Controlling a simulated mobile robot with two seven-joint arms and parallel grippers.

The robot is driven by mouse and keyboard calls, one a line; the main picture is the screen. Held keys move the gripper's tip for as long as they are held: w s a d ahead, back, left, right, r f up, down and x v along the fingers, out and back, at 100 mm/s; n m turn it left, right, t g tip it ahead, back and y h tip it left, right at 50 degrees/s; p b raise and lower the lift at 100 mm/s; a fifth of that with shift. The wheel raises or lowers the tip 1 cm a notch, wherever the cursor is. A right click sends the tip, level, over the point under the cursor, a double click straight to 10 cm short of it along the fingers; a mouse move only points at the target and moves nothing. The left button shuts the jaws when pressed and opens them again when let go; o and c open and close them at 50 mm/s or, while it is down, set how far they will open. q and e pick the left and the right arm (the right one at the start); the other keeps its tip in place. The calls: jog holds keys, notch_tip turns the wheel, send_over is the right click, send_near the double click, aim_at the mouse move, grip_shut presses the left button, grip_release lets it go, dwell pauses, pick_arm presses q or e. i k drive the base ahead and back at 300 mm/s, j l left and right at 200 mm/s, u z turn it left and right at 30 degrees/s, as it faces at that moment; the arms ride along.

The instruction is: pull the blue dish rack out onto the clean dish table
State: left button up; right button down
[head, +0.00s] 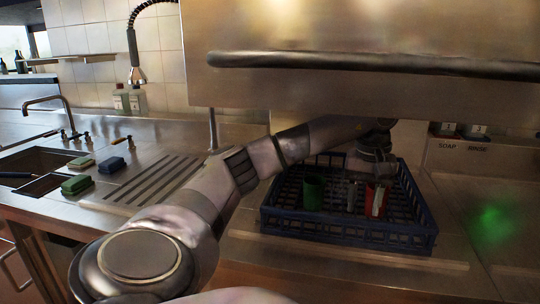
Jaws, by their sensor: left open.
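The blue dish rack (345,232) sits under the raised steel hood of the dishwasher, right of centre in the head view. It holds a green cup (314,193) and a red cup (376,196) with pale items in it. My left arm reaches across from the lower left. My left gripper (370,178) points down over the rack's rear right part, close to the red cup, and is open. Its fingertips are hard to tell from the rack contents, so contact is unclear. Steel counter lies on both sides: a ridged drainboard (160,178) at left and a flat surface (480,200) at right. My right gripper is not in view.
The dishwasher hood (360,30) with its long bar handle (370,65) hangs low above my arm. A sink (35,170) with a faucet (50,102), green sponges (77,185) and a dark blue sponge (111,165) are at left. The right counter looks clear.

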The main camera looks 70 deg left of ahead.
aim_at(268, 208)
jog(key=j+u, duration=0.1)
jog(key=j, duration=0.25)
jog(key=k+j+u, duration=0.1)
jog(key=j, duration=0.3)
jog(key=i+j, duration=0.1)
jog(key=j, duration=0.4)
